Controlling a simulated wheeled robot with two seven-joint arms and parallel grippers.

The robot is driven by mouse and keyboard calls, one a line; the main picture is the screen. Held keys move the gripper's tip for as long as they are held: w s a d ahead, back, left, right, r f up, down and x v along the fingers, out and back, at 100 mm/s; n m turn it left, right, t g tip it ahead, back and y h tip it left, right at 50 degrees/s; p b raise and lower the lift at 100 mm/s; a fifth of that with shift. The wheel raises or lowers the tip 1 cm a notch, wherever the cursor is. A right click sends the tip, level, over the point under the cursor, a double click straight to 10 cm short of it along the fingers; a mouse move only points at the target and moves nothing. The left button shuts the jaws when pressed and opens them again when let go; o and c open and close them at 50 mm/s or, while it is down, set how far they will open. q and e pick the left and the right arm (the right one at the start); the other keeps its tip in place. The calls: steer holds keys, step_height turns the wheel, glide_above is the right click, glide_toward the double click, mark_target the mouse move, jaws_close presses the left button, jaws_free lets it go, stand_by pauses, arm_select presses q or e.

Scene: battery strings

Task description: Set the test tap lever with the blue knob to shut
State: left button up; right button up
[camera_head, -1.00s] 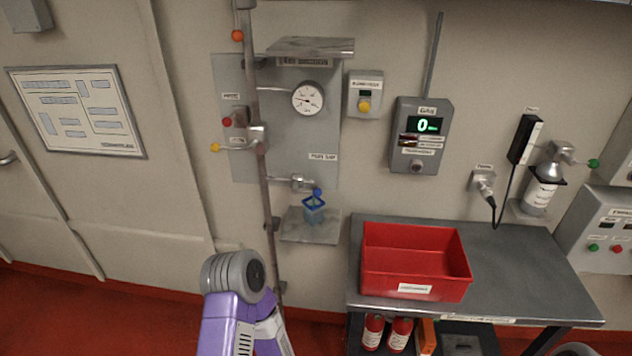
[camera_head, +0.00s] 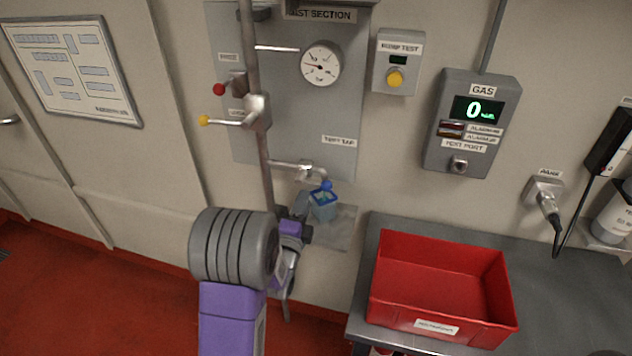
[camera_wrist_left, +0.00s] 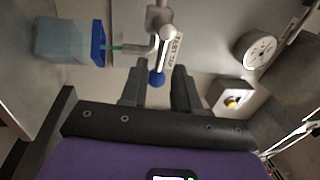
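The test tap (camera_head: 304,170) is a metal fitting low on the grey wall panel. Its lever ends in a blue knob (camera_head: 327,186), just above a blue-rimmed cup (camera_head: 323,207) on a small shelf. My left gripper (camera_head: 301,208) is just left of the cup, partly hidden by my wrist. In the left wrist view the gripper (camera_wrist_left: 157,82) is open, with the blue knob (camera_wrist_left: 157,78) in line with the gap between the fingertips. I cannot tell whether they touch it. My right gripper is out of view.
A vertical pipe (camera_head: 262,165) with red (camera_head: 219,89) and yellow (camera_head: 204,120) knobbed levers stands left of the tap. A gauge (camera_head: 322,64) is above. A red bin (camera_head: 440,285) sits on the grey bench (camera_head: 575,270) at right. The floor at left is clear.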

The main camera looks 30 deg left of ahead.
mark_target(311, 183)
arm_select(q)
steer(key=shift+x, duration=3.6)
steer(key=shift+r, duration=0.15)
steer(key=shift+c, duration=0.2)
steer(key=shift+s, duration=0.1)
jaws_close()
